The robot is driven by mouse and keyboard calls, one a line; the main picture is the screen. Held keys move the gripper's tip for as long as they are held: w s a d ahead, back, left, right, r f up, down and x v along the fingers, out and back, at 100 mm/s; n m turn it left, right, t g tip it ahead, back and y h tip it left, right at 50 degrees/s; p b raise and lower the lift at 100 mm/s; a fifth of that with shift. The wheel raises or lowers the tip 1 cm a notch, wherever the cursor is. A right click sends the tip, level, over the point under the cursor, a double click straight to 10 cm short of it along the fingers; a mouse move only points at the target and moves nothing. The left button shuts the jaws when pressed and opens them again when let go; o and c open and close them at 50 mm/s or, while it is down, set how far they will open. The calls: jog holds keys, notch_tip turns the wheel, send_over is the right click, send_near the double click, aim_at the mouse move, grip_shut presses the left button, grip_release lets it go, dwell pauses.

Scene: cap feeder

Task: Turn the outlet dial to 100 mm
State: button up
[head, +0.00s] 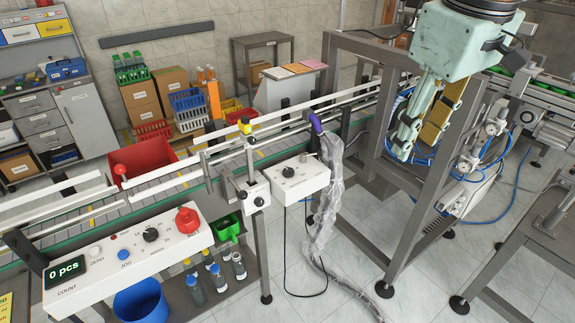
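Several knobs are in the head view, and their markings are too small to read, so I cannot tell which is the outlet dial. A white box (303,183) by the conveyor carries a black dial (288,172). A small white plate (257,197) left of it has a dark knob (259,201). The count panel (118,262) carries another black dial (151,235). My gripper (414,148) hangs at the upper right, pointing down, well away from all of these. A teal part and a yellow part show at its end. I cannot tell whether it is open or shut.
The conveyor (160,185) with its guide rails runs behind the boxes. A purple-ended hose wrapped in clear film (327,185) hangs right of the white box. A grey frame (400,215) stands under my gripper. A red knob (187,220) rises from the count panel.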

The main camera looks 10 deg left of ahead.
jog(key=w+a+f+n+p, duration=0.1)
jog(key=w+a+n+p, duration=0.2)
jog(key=w+a, duration=0.45)
jog(key=n+g+p, duration=0.2)
jog(key=n+p, duration=0.7)
jog(key=n, duration=0.2)
send_over(287, 171)
notch_tip(287, 171, down, 20)
jog(key=shift+w, duration=0.15)
jog(key=shift+f+p, duration=1)
jog(key=shift+f, duration=5.8)
jog(key=shift+c, duration=0.4)
